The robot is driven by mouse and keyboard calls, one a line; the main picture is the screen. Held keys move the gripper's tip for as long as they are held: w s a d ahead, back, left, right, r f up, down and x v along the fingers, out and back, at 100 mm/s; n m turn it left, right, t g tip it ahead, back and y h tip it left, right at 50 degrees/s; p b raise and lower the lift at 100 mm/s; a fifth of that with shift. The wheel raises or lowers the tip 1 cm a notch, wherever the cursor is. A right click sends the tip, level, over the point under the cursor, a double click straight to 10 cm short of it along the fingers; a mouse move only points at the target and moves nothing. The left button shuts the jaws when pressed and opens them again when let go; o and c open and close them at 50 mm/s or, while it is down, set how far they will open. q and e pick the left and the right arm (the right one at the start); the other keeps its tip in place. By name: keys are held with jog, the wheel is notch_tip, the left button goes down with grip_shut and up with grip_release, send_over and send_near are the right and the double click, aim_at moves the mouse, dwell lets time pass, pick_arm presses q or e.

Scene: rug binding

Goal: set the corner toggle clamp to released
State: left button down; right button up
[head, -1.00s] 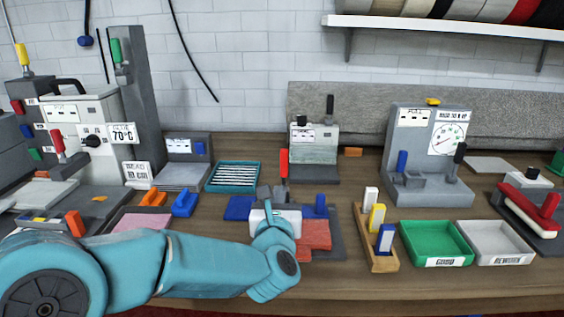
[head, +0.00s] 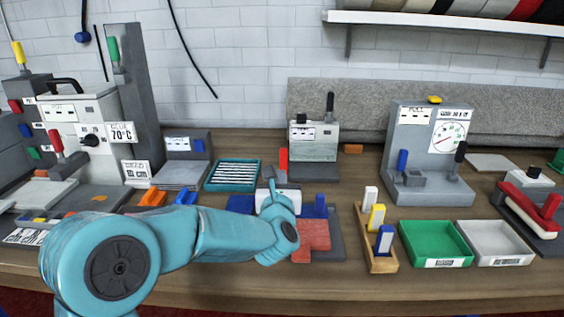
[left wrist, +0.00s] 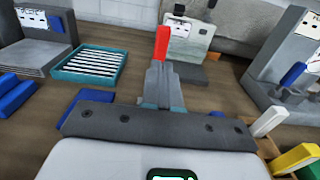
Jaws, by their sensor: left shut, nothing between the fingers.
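An upright red handle (head: 283,160) stands behind the corner fixture at the middle of the bench. It looks like the corner toggle clamp's lever, though its foot is hidden by my gripper. The fixture has blue pads (head: 320,207) and a red cloth-like piece (head: 314,236) on a dark plate. My left gripper (head: 271,187) is shut and empty, just in front of the handle in the picture. In the left wrist view the red handle (left wrist: 161,45) rises straight beyond my closed fingertips (left wrist: 159,68); I cannot tell whether they touch. My right gripper is out of view.
A wooden rack (head: 379,255) with white, yellow and blue pieces stands right of the fixture. Green (head: 436,262) and grey (head: 492,262) trays lie further right. A teal slotted tray (head: 232,176) is at left. A grey gauge stand (head: 428,192) stands behind the rack.

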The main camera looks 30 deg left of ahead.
aim_at(282, 159)
pick_arm(q)
jog(key=p+x, duration=0.1)
jog(key=x, duration=0.5)
jog(key=shift+w+a+r+p, duration=0.1)
jog(key=shift+w+a+p, duration=0.05)
jog(key=shift+w+p, duration=0.15)
